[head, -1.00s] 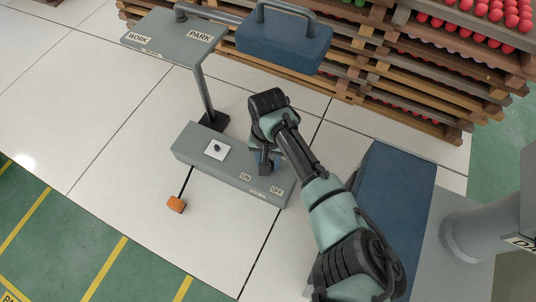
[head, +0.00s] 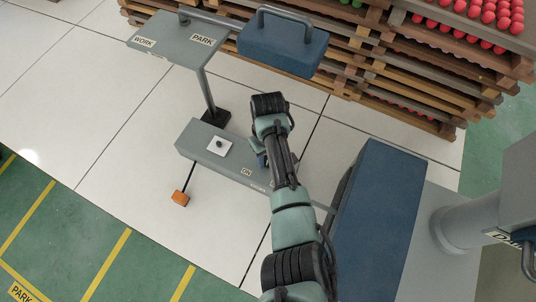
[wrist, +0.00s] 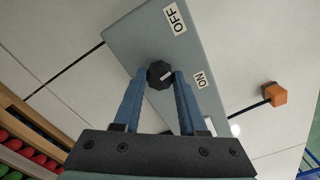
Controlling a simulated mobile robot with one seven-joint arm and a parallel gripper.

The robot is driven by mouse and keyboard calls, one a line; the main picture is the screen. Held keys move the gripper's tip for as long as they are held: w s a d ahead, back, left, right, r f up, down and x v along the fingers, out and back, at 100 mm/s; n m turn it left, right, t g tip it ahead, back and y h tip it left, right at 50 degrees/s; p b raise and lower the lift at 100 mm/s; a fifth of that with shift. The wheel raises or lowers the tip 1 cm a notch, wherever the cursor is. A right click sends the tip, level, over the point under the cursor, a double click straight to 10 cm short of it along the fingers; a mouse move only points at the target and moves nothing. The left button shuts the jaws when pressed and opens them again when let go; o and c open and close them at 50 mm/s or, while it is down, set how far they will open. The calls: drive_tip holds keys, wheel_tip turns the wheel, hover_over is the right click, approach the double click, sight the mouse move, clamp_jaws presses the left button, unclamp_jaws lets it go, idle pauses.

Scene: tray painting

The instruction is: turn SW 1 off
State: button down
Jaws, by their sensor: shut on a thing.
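The switch is a black faceted knob (wrist: 160,75) with a white mark, on a grey panel (wrist: 143,38). In the wrist view the blue fingers of my gripper (wrist: 160,82) are on either side of the knob, shut on it. The white mark points to the right and slightly up, nearer the ON label (wrist: 201,80) than the OFF label (wrist: 175,17). In the head view the panel (head: 200,155) lies below my gripper (head: 261,159). My arm hides the knob and the OFF label there; the ON label (head: 247,172) shows.
A white plate with a black button (head: 219,147) is on the panel's left part. A grey shelf marked WORK and PARK (head: 175,38) and a blue handled box (head: 283,50) stand behind. Wooden racks are at the back.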

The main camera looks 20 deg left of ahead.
drive_tip(key=n, duration=0.6)
drive_tip(key=shift+r+n, duration=0.1)
drive_tip(key=shift+n, duration=0.2)
drive_tip(key=shift+a, duration=0.1)
idle(0.4)
drive_tip(key=shift+c, duration=2.3)
unclamp_jaws()
wheel_tip(320, 180, up, 13)
